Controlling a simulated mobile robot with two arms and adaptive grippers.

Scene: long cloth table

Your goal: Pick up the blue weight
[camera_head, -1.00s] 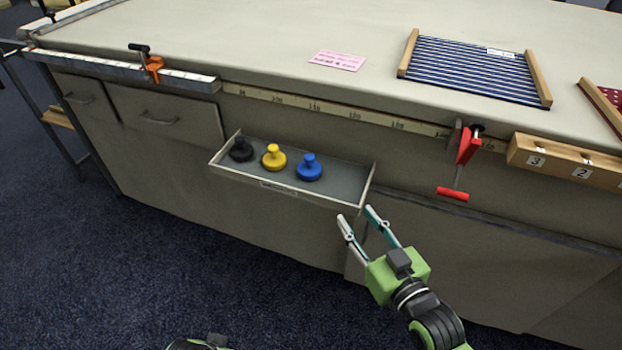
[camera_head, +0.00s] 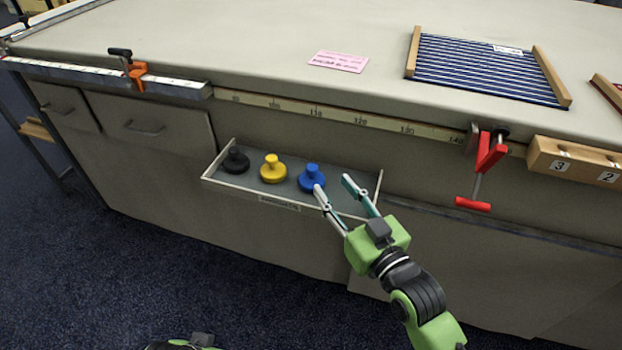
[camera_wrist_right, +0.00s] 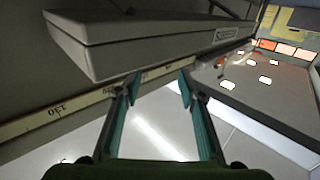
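The blue weight (camera_head: 310,177) has a round base and a knob. It stands upright at the right of a row in the shallow open drawer (camera_head: 240,195). My right gripper (camera_head: 332,182) is open and empty. In the head view its left fingertip overlaps the weight's lower right edge; I cannot tell whether they touch. In the right wrist view the open fingers (camera_wrist_right: 158,80) show below the pale drawer (camera_wrist_right: 150,45); no weight shows there. Of my left gripper (camera_head: 190,342), only a green part shows at the bottom edge; its fingers are not seen.
A yellow weight (camera_head: 272,169) and a black weight (camera_head: 236,160) stand left of the blue one. A red clamp (camera_head: 487,160) hangs from the table edge at right. An orange clamp (camera_head: 136,72) is at left. The cloth tabletop (camera_head: 270,45) is above the drawer.

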